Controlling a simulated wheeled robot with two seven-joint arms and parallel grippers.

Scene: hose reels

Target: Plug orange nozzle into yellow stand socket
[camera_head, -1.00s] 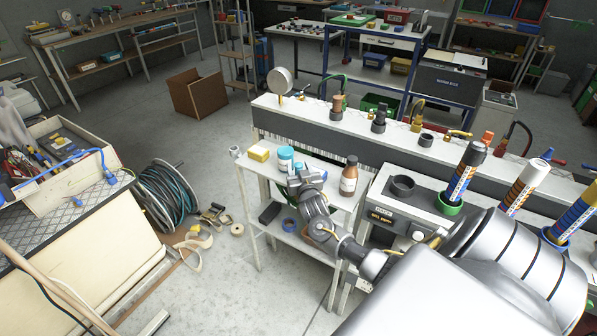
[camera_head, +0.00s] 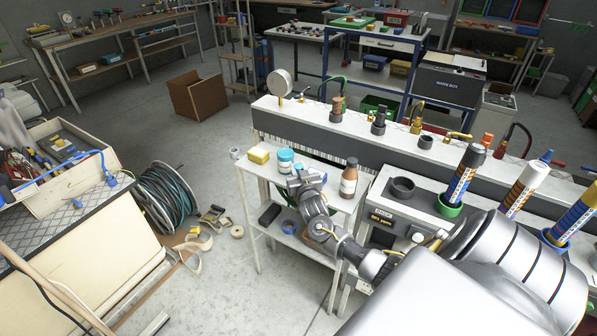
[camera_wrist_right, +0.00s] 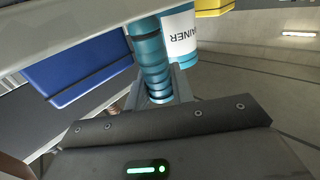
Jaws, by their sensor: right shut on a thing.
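My right gripper (camera_head: 302,180) is over the small white table, just in front of the teal-lidded jar (camera_head: 286,160). The right wrist view shows its fingers (camera_wrist_right: 163,90) shut on a teal ribbed cylinder (camera_wrist_right: 150,60). Behind this is a white-labelled teal container (camera_wrist_right: 180,35). I cannot make out an orange nozzle for certain; a small orange piece (camera_head: 487,139) stands on the long back bench. I see no clear yellow stand socket; small yellow fittings (camera_head: 416,125) stand on that bench. My left gripper is out of view.
Tall tubes, one in a green holder (camera_head: 449,205), stand at the right. A hose reel (camera_head: 165,195) stands on the floor at the left.

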